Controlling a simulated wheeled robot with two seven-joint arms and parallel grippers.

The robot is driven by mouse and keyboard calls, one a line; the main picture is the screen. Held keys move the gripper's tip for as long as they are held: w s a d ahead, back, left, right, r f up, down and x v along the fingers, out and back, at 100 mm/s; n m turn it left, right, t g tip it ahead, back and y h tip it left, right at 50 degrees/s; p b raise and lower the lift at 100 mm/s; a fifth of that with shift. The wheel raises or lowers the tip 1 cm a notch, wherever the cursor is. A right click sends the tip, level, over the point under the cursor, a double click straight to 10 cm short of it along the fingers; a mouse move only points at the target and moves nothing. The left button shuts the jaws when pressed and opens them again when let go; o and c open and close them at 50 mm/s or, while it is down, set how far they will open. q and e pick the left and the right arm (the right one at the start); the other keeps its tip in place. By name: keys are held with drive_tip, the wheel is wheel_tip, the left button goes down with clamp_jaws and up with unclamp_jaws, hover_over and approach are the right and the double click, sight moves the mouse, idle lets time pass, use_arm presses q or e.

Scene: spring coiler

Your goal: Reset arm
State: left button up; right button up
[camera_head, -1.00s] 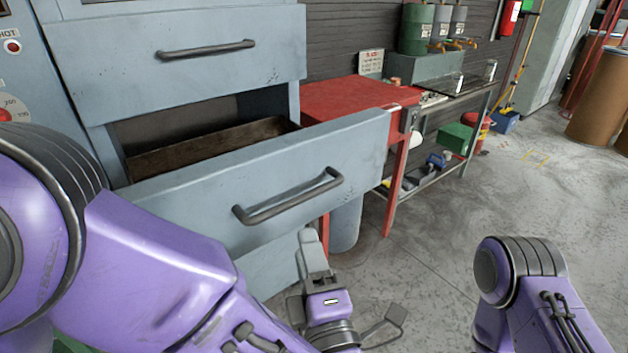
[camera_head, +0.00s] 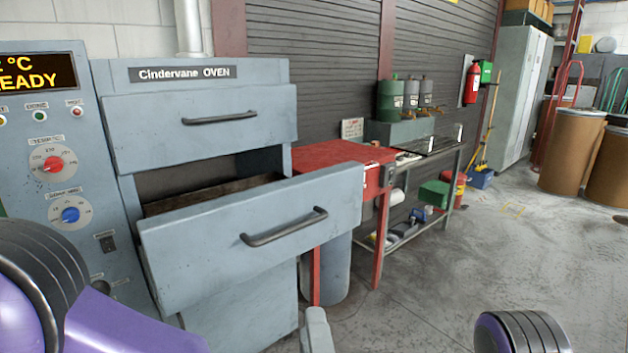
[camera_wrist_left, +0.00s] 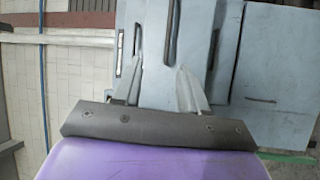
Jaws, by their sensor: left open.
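My left gripper (camera_head: 318,332) shows only as a grey finger at the bottom edge of the head view, below the oven's open drawer (camera_head: 190,262) and its dark bar handle (camera_head: 284,227). In the left wrist view my left gripper (camera_wrist_left: 158,82) has its two fingers spread with nothing between them. Beyond them are the blue-grey oven fronts (camera_wrist_left: 270,55) with dark handles. My left arm fills the lower left of the head view. A joint of my right arm shows at the lower right, and my right gripper is out of view.
The oven's upper drawer front (camera_head: 215,135) is shut. A control panel (camera_head: 65,175) stands at the left. A red table (camera_head: 340,153) and a metal bench (camera_head: 430,155) stand to the right of the oven. The concrete floor (camera_head: 450,270) at the right is open.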

use_arm(q)
drive_tip(key=w+a+f+m+g+h, duration=0.2)
drive_tip(key=a+f+m+g, duration=0.25)
drive_tip(key=f, duration=0.65)
drive_tip(key=w+a+f+m+g+h, duration=0.25)
drive_tip(key=a+f+m, duration=0.3)
drive_tip(key=f, duration=0.55)
drive_tip(key=s+a+f+g+y+p, duration=0.1)
drive_tip(key=s+a+f+g, duration=0.3)
drive_tip(key=s+a+f, duration=0.5)
drive_tip(key=s+a+f+m+g+y+p, duration=0.1)
drive_tip(key=s+a+f+g+y, duration=0.2)
drive_tip(key=s+a+f, duration=0.6)
drive_tip(key=s+a+g, duration=0.2)
drive_tip(key=s, duration=0.3)
drive_tip(key=shift+s+a+f+g+y, duration=0.15)
drive_tip(key=shift+g+y, duration=0.15)
drive_tip(key=shift+y, duration=0.05)
